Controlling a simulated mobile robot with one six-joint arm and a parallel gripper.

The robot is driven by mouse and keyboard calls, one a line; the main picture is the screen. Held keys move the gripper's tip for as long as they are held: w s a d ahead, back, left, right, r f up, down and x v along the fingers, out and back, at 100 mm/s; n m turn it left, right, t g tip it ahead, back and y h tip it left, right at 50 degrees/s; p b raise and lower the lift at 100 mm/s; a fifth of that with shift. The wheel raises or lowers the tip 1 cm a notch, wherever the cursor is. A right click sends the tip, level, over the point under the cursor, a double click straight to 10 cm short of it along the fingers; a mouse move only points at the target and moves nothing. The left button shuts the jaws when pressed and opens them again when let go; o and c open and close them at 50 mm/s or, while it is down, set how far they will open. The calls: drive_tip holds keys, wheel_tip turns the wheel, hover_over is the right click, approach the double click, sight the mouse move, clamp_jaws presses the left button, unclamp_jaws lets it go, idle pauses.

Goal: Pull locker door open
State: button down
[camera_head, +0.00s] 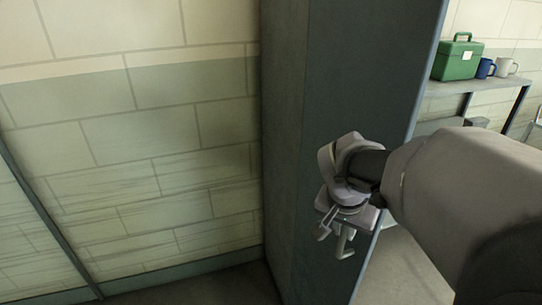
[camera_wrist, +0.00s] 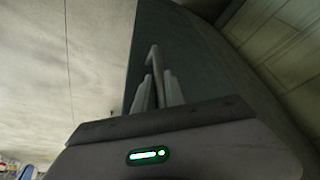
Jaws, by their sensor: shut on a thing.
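The locker (camera_head: 283,120) is a tall dark grey-blue metal cabinet in the middle of the head view. Its wide dark face, which I take as the door (camera_head: 365,70), has a lighter right edge. My gripper (camera_head: 335,238) is low in front of this face, with its fingers shut on a slim metal handle (camera_head: 343,245). In the wrist view the handle (camera_wrist: 154,62) rises between the two pale fingers (camera_wrist: 158,92), against the dark door (camera_wrist: 185,50). I cannot tell whether the door is ajar. The locker's inside does not show.
A block wall (camera_head: 130,140) stands left of the locker. On the right, a shelf table (camera_head: 500,88) holds a green box (camera_head: 457,60), a blue mug (camera_head: 485,68) and a pale mug (camera_head: 506,67). Some floor (camera_head: 400,275) shows clear below my arm.

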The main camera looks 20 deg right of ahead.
drive_tip(key=shift+w+a+b, duration=0.2)
drive_tip(key=shift+a, duration=0.65)
drive_tip(key=shift+w+a+b, duration=0.15)
drive_tip(key=shift+a, duration=0.65)
drive_tip(key=shift+r, duration=0.1)
drive_tip(key=c, duration=1.4)
unclamp_jaws()
drive_tip(key=shift+w, duration=0.1)
drive_tip(key=p+v, duration=0.7)
drive_tip(key=v, duration=1)
drive_tip(key=shift+r, duration=0.15)
